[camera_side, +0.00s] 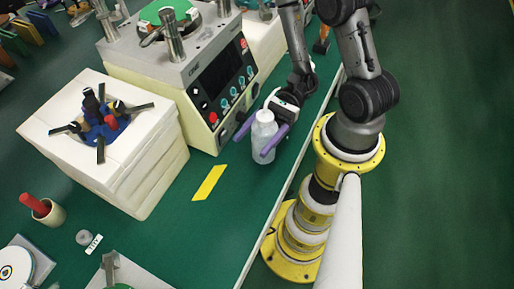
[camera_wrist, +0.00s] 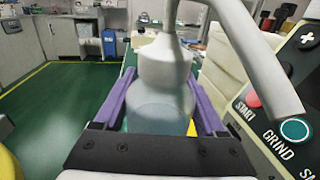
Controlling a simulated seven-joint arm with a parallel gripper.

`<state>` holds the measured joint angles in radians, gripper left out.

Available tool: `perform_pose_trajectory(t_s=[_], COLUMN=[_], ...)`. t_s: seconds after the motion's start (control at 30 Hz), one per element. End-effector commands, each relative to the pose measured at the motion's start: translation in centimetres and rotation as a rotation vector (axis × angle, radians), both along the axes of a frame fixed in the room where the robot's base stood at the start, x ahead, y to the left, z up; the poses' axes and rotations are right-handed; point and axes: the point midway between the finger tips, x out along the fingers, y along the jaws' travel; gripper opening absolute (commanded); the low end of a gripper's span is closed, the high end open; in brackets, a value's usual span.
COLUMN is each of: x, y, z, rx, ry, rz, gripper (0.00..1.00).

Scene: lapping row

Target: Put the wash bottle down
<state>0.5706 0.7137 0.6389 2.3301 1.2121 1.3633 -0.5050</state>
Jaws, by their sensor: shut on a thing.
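The wash bottle (camera_side: 264,137) is white and translucent. In the side view it looks nearly upright over the green bench, near the bench's right edge. My gripper (camera_side: 254,144) is shut on it, with one purple finger on either side. In the wrist view the bottle (camera_wrist: 163,85) fills the middle between the purple fingers of my gripper (camera_wrist: 160,104), and its bent spout (camera_wrist: 250,50) reaches over to the right. I cannot tell whether its base touches the bench.
A lapping machine (camera_side: 215,80) with a button panel stands just behind the bottle. A yellow strip (camera_side: 209,183) lies on the green bench (camera_side: 215,225) to the lower left, with clear bench around it. A white block stack (camera_side: 120,170) stands further left.

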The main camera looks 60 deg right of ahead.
Motion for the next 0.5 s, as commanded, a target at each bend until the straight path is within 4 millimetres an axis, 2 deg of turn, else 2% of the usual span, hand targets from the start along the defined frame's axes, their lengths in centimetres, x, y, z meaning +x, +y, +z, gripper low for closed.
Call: perform_pose_trajectory(t_s=[0.3,0.5], x=[-0.1,-0.1], y=[0.0,0.0], z=[-3.1,-3.8], rx=[0.003,0.001], ry=[0.004,0.0], rz=[0.001,0.001], gripper=[0.0,0.0])
